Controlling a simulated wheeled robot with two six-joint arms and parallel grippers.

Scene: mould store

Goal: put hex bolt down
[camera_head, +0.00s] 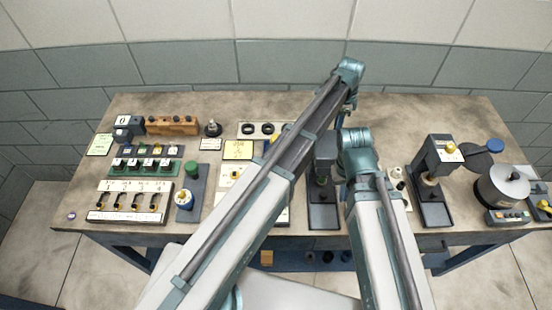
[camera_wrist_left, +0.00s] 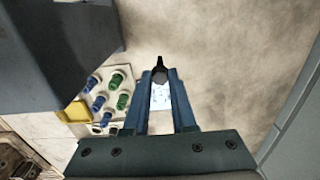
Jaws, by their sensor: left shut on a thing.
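In the left wrist view my left gripper (camera_wrist_left: 161,78) is shut on a small dark piece, which I take for the hex bolt (camera_wrist_left: 160,68), at its fingertips. A pale bright patch shows between the fingers behind it. Bare tabletop shows beyond; I cannot tell the height or whether the bolt touches it. In the head view my left arm reaches across to the back of the table, and the bolt cannot be made out. My right arm comes up at centre right; its fingers are not clear enough to tell open from shut.
The worktable (camera_head: 450,108) has bare room at the back right. A dark press (camera_head: 437,160) stands at right, beside a metal pot (camera_head: 502,188). Another dark press stand (camera_head: 323,215) is between my arms. Trays and a wooden block (camera_head: 172,126) fill the left. A pale rack (camera_wrist_left: 122,72) holds blue and green pieces.

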